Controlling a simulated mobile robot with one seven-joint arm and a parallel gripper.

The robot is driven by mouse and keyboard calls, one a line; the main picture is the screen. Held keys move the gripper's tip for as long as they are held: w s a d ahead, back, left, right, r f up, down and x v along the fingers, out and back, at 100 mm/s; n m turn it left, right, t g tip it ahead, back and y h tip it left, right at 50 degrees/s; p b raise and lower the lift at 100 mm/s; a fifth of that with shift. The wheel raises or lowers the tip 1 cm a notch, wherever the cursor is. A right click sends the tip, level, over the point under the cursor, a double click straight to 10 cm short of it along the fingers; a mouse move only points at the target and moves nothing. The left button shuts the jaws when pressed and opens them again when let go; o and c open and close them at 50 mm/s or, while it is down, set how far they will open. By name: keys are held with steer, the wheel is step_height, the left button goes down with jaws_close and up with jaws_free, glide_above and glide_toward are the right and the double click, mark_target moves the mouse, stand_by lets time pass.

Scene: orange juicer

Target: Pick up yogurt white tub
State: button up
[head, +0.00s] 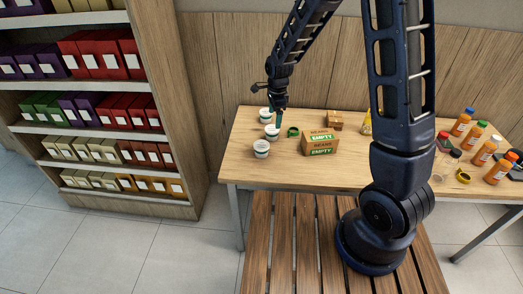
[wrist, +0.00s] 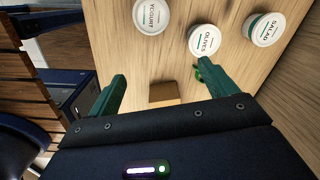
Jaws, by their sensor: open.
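The yogurt tub (wrist: 152,15) is a round white tub with a "YOGURT" lid, at the top edge of the wrist view and partly cut off. In the head view it appears to be the nearest tub (head: 261,149) of a row of three on the table. The olives tub (wrist: 204,40) stands beside it, then the salad tub (wrist: 264,28). In the head view my gripper (head: 277,120) is over the row's middle and far tubs, apart from the yogurt tub.
An empty beans carton (head: 320,144) and a green ring (head: 293,132) are right of the tubs. Orange bottles (head: 487,151) stand at the table's right. A slatted bench (head: 282,245) is in front, and a shelf (head: 165,105) stands left. The table's (head: 233,173) front-left corner is clear.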

steer(key=m, duration=0.2)
glide_above(262, 145)
steer(key=f, duration=0.7)
steer(key=shift+w+f, duration=0.2)
steer(key=shift+w, duration=0.1)
steer(key=shift+f, duration=2.8)
steer(key=shift+s+d+f, duration=0.1)
steer(key=shift+f, duration=1.2)
steer(key=shift+s+f, duration=0.1)
steer(key=shift+f, duration=1.2)
steer(key=shift+c, duration=0.3)
steer(key=c, duration=0.9)
steer(key=shift+r, duration=0.15)
steer(key=shift+c, duration=0.2)
